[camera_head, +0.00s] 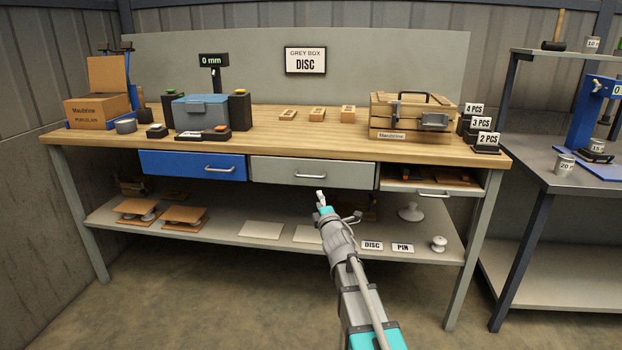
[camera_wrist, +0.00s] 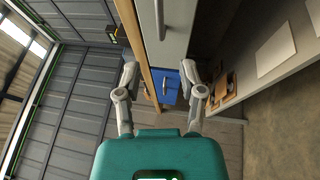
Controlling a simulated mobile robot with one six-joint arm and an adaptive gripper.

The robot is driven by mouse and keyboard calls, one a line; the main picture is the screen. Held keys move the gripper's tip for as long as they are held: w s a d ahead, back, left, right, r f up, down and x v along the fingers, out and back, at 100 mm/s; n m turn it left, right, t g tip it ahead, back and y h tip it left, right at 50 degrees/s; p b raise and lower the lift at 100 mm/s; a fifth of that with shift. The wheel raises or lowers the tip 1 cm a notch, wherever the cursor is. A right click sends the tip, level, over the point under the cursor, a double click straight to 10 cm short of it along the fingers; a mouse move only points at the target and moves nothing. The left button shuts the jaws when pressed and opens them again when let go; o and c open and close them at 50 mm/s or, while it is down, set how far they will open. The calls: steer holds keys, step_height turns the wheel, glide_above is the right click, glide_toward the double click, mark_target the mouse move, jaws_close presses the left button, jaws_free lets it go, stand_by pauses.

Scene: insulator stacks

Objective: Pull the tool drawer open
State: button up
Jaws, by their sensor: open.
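Under the worktop are a blue drawer (camera_head: 193,164) at the left and a grey drawer (camera_head: 313,172) in the middle, both closed, each with a silver bar handle. At the right, a third bay (camera_head: 432,180) shows its inside, with a small dark object in it and a handle (camera_head: 433,194) low at its front. No label tells which is the tool drawer. My gripper (camera_head: 321,199) appears just below the grey drawer's handle, touching nothing visible. In the wrist view, its fingers (camera_wrist: 164,84) are spread and empty, with the blue drawer (camera_wrist: 166,88) between them farther off.
The lower shelf (camera_head: 400,236) carries white insulators and cards. A second bench (camera_head: 540,165) stands at the right. The floor in front is clear.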

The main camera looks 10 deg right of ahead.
mark_target(310, 176)
steer(key=p+x, duration=0.2)
steer(key=x, duration=1.1)
steer(key=shift+w, duration=0.25)
jaws_close()
steer(key=shift+d, duration=0.2)
steer(key=shift+s+a, duration=0.1)
steer(key=shift+a, duration=0.05)
